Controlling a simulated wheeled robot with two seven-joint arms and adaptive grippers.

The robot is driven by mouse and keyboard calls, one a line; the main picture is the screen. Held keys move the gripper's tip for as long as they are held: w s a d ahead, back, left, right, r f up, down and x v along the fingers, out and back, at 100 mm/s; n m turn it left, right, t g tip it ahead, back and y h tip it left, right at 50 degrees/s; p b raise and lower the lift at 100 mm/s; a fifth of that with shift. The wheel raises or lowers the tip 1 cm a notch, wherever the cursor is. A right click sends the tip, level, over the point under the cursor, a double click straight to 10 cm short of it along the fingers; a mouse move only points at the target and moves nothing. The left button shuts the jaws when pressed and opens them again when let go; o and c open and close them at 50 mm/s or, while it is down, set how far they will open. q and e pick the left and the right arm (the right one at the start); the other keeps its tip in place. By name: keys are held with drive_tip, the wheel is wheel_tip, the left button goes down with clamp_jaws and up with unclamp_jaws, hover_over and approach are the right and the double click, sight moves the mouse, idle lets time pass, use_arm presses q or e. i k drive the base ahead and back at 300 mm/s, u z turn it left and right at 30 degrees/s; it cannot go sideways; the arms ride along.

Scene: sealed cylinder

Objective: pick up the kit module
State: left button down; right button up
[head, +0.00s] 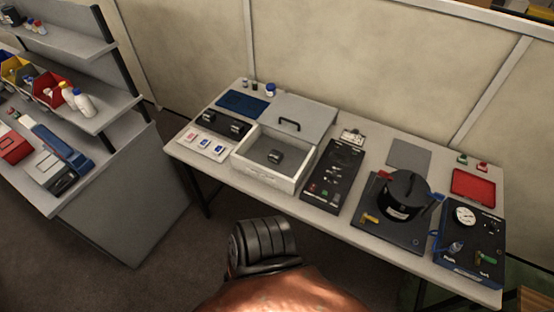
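A small dark block (275,156), which looks like the kit module, lies inside an open white box (248,169) on the workbench. The box's grey lid (305,111) with a black handle lies behind it. Two more dark blocks sit on a black stand (221,127) left of the box, and I cannot tell whether either is the kit module. Neither of my grippers shows in the head view. A black ribbed part and a reddish-brown part of my own body fill the bottom middle, in front of the bench.
Right of the box stand a black panel (334,174), a black lidded cylinder (404,194) on a dark base, a gauge unit (469,240) and a red tray (473,185). White cards (201,144) lie at the left. A shelf unit (125,205) stands farther left, with floor between.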

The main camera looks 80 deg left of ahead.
sight(275, 157)
drive_tip(key=u, duration=0.05)
drive_tip(key=k, duration=0.85)
drive_tip(key=u, duration=2.4)
